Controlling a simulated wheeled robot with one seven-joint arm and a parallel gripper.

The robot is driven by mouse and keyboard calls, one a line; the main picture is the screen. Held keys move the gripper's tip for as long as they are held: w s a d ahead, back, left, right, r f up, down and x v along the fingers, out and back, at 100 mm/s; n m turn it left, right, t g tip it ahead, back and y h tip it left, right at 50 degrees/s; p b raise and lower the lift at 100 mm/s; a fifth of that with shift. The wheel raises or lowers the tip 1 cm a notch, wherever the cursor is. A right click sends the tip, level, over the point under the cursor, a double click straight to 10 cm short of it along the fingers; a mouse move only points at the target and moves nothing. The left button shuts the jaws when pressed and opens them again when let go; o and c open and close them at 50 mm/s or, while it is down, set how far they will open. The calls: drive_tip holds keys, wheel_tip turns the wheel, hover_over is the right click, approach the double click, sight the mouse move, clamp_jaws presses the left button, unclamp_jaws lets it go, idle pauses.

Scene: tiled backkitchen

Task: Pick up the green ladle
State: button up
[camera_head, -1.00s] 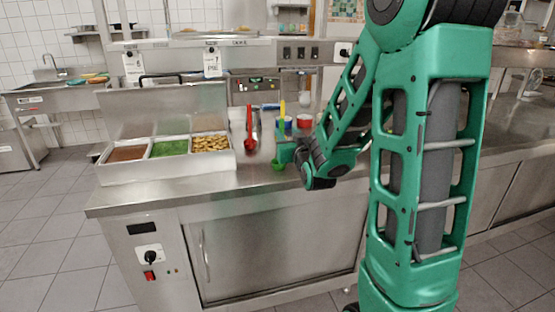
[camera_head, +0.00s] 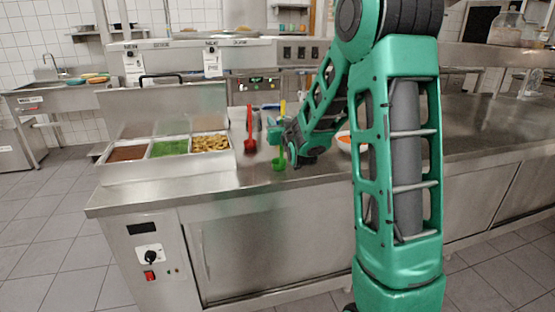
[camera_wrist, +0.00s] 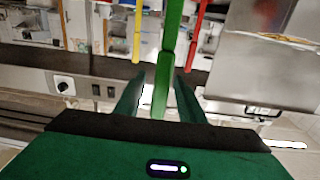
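The green ladle shows in the head view with its bowl (camera_head: 279,165) low at the counter's front edge, to the right of the red ladle (camera_head: 250,145). Its upper part is partly hidden by my gripper (camera_head: 274,131). In the wrist view the green ladle's handle (camera_wrist: 168,70) runs down between the two fingers of my gripper (camera_wrist: 158,98). The fingers are apart, one on each side of the handle, with a gap visible beside it. The red ladle (camera_wrist: 197,35) also shows right of it there.
A tray of food compartments (camera_head: 168,170) stands on the left of the steel counter (camera_head: 190,193). A yellow-handled utensil (camera_head: 283,107) stands behind my gripper.

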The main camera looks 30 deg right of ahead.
clamp_jaws()
